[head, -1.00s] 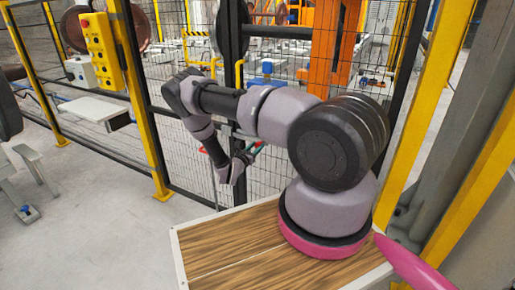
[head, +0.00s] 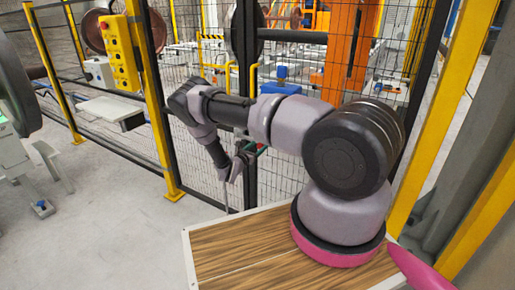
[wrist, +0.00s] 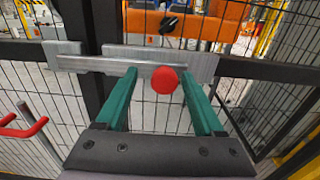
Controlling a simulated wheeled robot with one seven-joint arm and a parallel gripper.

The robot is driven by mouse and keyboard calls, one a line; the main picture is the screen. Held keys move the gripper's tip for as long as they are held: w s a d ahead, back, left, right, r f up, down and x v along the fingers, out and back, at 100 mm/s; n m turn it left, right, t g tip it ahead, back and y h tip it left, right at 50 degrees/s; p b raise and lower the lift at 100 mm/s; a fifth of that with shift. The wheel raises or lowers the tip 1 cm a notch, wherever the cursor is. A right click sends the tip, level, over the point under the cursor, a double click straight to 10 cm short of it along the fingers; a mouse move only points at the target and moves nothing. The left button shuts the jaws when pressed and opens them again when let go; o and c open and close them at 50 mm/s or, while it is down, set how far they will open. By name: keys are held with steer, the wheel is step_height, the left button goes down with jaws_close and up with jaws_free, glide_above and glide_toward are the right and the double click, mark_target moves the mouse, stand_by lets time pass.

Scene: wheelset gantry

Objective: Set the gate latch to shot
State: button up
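The gate latch is a grey sliding bar (wrist: 95,64) with a round red knob (wrist: 165,79), seen in the wrist view. The bar runs left from the knob across the dark posts. Its left end meets a grey bracket (wrist: 62,48); I cannot tell how deeply it sits there. A grey backing plate (wrist: 200,62) lies behind the knob. My gripper (wrist: 159,74) is open, its green fingers on either side of the knob with gaps showing. Contact is not visible. In the head view my gripper (head: 250,160) is at the mesh gate, and the latch is hidden or too small to make out.
A red handle (wrist: 22,126) stands out left of my gripper in the wrist view. Mesh fencing (head: 285,175) and yellow posts (head: 152,110) surround the gate. A yellow control box (head: 118,52) hangs at left. Open floor (head: 110,200) lies left of my wooden-topped base.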

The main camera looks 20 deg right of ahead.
steer(key=v, duration=1)
steer(key=shift+s+a, duration=0.3)
steer(key=s+d+r+m+g+y, duration=0.2)
steer(key=s+r+m+g, duration=0.15)
steer(key=r+m, duration=0.4)
steer(key=s+d+r+m+g+y, duration=0.1)
steer(key=s+r+m+g, duration=0.25)
steer(key=r, duration=0.75)
steer(key=s+d+r+m+g+y, duration=0.25)
steer(key=r+m+g, duration=0.25)
steer(key=r+m, duration=0.3)
steer(key=s+a+r+m+t+y, duration=0.4)
steer(key=s+r+m+y, duration=0.1)
steer(key=s+r, duration=0.7)
steer(key=s+a+r+m+t+y, duration=0.4)
steer(key=s+a+r+m+y, duration=0.1)
steer(key=s+r, duration=0.7)
steer(key=shift+a+r+m+y, duration=0.25)
steer(key=shift+r+m+y, duration=0.15)
steer(key=shift+r, duration=0.5)
